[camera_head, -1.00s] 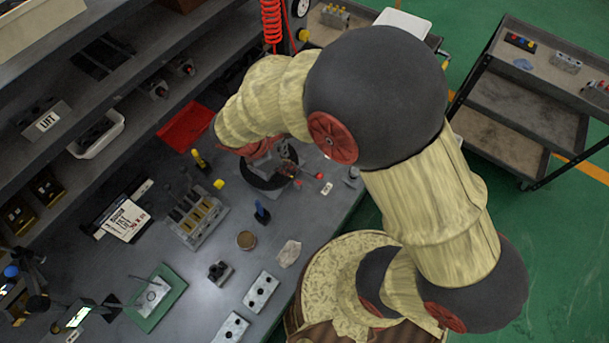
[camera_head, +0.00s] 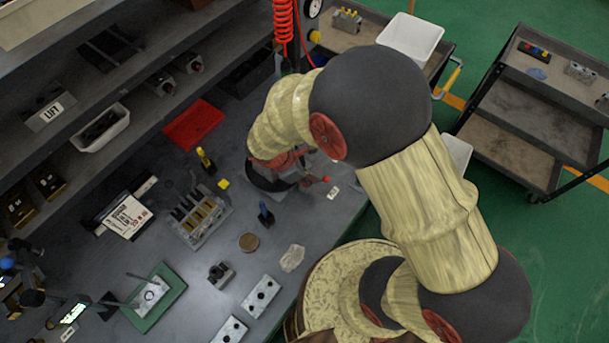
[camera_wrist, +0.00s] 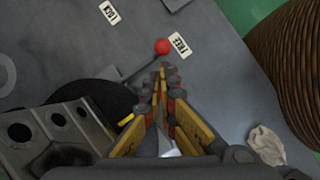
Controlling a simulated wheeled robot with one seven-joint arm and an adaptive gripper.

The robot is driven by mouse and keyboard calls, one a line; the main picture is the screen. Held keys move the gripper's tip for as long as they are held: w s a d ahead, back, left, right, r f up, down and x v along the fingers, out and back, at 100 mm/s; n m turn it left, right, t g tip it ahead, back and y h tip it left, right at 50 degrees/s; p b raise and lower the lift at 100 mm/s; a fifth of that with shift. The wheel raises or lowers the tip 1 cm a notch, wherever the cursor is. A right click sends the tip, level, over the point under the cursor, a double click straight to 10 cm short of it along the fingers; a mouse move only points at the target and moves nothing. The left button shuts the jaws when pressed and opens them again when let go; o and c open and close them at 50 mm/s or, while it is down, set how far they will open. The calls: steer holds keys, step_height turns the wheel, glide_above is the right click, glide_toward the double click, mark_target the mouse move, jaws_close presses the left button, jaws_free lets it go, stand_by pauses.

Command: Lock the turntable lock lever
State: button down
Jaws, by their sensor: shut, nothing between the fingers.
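The turntable lock lever shows in the wrist view as a thin dark rod (camera_wrist: 136,73) ending in a red knob (camera_wrist: 162,46). The knob lies beside the FREE label (camera_wrist: 180,45), and the LOCK label (camera_wrist: 110,12) is farther up and left. My gripper (camera_wrist: 162,70) is shut and empty, its tips just below the knob and to the right of the rod; contact cannot be told. The dark turntable (camera_wrist: 92,92) carries a grey block with holes (camera_wrist: 60,135). In the head view the red knob (camera_head: 326,180) shows beside my wrist, which largely hides my gripper.
A crumpled pale cloth (camera_wrist: 266,145) lies at lower right in the wrist view. On the bench are a red tray (camera_head: 193,124), a blue-handled tool (camera_head: 265,214) and a block with several slots (camera_head: 202,216). The bench edge is close to the right of the knob.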

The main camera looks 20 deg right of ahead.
steer(key=shift+d+f, duration=0.15)
steer(key=shift+f, duration=0.2)
steer(key=shift+d+n+t+p, duration=0.4)
steer(key=shift+d+n, duration=0.2)
steer(key=shift+n, duration=0.3)
steer(key=shift+w+d+n, duration=0.15)
steer(key=shift+d+n, duration=0.15)
steer(key=shift+n, duration=0.2)
steer(key=shift+w+d+n+t+y, duration=0.15)
steer(key=shift+d+n+t, duration=0.25)
steer(key=shift+n, duration=0.2)
steer(key=shift+w+d+n+t+y, duration=0.15)
steer(key=shift+d+n+t, duration=0.2)
steer(key=shift+n, duration=0.25)
steer(key=d+n, duration=0.1)
steer(key=w+d+n+t, duration=0.1)
steer(key=n, duration=0.1)
steer(key=shift+w+n+y, duration=0.25)
steer(key=shift+n+y, duration=0.05)
steer(key=shift+y, duration=0.1)
steer(key=shift+w+d+b, duration=0.2)
steer(key=shift+w+b, duration=0.1)
steer(key=shift+w, duration=0.1)
steer(key=shift+r, duration=0.2)
